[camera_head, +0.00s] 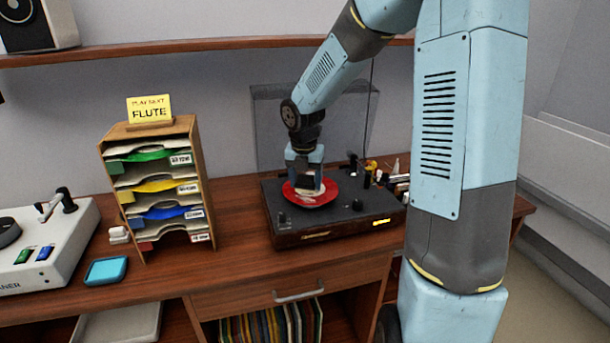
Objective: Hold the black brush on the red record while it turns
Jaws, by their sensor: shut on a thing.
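The red record (323,199) lies on the dark turntable (347,216) on the wooden desk. It has a pale area near its middle, partly hidden under my gripper. My gripper (306,186) points down over the left and back part of the record. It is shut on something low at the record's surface. The held thing is mostly hidden by my gripper, so I cannot make out the black brush clearly or tell whether it touches the record. One still picture does not show whether the record turns.
A sleeve rack (128,131) with a yellow "FLUTE" card (149,108) stands left of the turntable. A white machine (70,243) and a blue pad (106,271) lie further left. Small items (398,178) crowd the turntable's right. A shelf (200,48) runs along the wall.

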